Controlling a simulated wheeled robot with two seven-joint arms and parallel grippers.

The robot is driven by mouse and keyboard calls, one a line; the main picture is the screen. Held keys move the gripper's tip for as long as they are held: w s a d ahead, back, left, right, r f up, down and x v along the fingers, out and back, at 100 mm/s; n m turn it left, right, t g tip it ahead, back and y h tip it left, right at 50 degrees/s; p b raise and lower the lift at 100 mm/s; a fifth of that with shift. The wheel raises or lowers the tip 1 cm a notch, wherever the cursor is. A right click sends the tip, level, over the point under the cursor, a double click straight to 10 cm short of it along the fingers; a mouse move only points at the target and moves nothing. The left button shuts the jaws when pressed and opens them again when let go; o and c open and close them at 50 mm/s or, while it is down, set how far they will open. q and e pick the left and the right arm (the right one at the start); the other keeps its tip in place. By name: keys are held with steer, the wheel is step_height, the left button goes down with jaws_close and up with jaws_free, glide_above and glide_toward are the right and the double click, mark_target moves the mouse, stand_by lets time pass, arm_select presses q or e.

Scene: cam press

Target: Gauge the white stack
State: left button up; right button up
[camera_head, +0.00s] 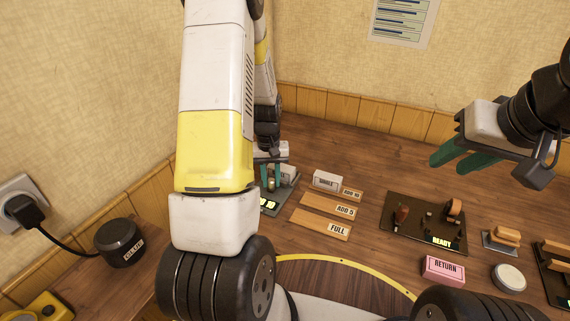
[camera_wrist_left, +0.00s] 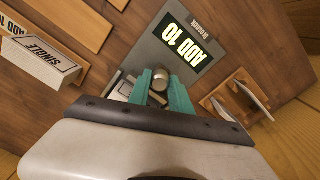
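The gauge is a grey plate (camera_wrist_left: 160,48) with a lit screen (camera_wrist_left: 182,45) reading ADD 10. It shows partly in the head view (camera_head: 269,204) beside my left arm. My left gripper (camera_wrist_left: 160,79) is over the gauge, with its green fingers on both sides of a grey metallic cylinder (camera_wrist_left: 161,77) and seemingly closed against it. A pale block (camera_wrist_left: 125,84) lies beside the fingers, partly hidden; I cannot tell whether it is the white stack. My right gripper (camera_head: 460,155) is open, empty and raised above the table at the right.
A white SINGLE block (camera_head: 327,180) and wooden ADD 10, ADD 5 and FULL strips (camera_head: 320,228) lie beside the gauge. A dark READY board (camera_head: 412,222), a pink RETURN block (camera_head: 443,269) and a round pale disc (camera_head: 509,278) are further right. A wooden holder with pale plates (camera_wrist_left: 245,97) flanks the gauge.

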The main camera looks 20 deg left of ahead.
arm_select(q)
jaws_close()
stand_by(1.1)
steer(key=shift+w+d, duration=0.1)
steer(key=shift+w, duration=0.6)
steer(key=shift+o, duration=2.3)
jaws_free()
steer(key=shift+s, duration=0.1)
steer(key=shift+r, duration=3.95)
